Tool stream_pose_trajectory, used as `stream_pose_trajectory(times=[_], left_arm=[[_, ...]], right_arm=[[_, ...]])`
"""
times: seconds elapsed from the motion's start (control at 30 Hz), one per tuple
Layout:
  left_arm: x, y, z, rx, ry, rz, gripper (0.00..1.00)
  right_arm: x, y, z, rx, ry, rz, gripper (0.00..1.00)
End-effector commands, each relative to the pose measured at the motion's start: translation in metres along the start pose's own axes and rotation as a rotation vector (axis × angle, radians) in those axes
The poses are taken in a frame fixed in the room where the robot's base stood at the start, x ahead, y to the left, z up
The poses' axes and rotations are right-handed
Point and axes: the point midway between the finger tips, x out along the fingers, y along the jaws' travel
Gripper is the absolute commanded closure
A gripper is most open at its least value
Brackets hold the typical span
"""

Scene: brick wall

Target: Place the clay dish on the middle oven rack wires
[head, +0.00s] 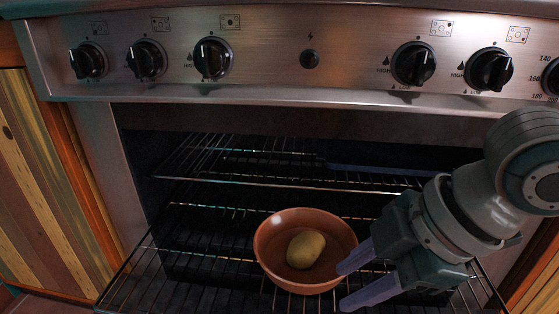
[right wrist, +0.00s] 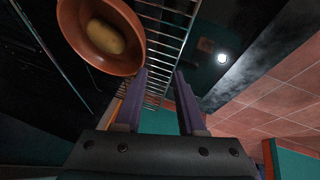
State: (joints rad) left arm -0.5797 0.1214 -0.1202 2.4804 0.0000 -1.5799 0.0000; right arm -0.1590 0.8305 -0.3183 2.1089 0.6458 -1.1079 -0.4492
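The clay dish (head: 273,240), a round terracotta bowl, sits upright on a wire oven rack (head: 215,265) that extends toward me. A yellowish potato (head: 306,249) lies in it. My right gripper (head: 343,286) is open and empty at the dish's right side, one fingertip close to the rim; I cannot tell whether they touch. In the right wrist view, the dish (right wrist: 125,28) with the potato (right wrist: 105,38) is at the upper left, outside the open fingers (right wrist: 161,78). Another wire rack (head: 270,183) lies higher in the oven. My left gripper is not in view.
The oven's front panel (head: 270,55) with several black knobs overhangs the opening. A dark blue bar-like thing (head: 375,170) lies at the upper rack. Striped wooden cabinets (head: 40,190) flank the oven. The extended rack is bare left of the dish.

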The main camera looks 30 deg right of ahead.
Motion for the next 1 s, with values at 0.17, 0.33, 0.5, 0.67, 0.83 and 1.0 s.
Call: stream_pose_trajectory(times=[0.17,0.33,0.5,0.67,0.83,1.0], left_arm=[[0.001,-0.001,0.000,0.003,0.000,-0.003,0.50],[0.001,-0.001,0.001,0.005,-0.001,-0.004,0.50],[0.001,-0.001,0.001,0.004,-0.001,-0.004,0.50],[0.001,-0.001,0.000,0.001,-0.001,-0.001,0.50],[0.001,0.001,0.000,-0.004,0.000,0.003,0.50],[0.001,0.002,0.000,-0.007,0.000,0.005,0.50]], right_arm=[[-0.005,-0.062,-0.015,0.326,-0.032,0.003,0.61],[-0.026,-0.091,0.001,0.676,-0.142,0.064,0.61],[-0.038,-0.102,0.016,0.843,-0.215,0.101,0.61],[-0.039,-0.103,0.018,0.855,-0.222,0.107,0.61],[-0.039,-0.102,0.017,0.852,-0.220,0.106,0.61],[-0.039,-0.102,0.017,0.850,-0.220,0.105,0.61]])
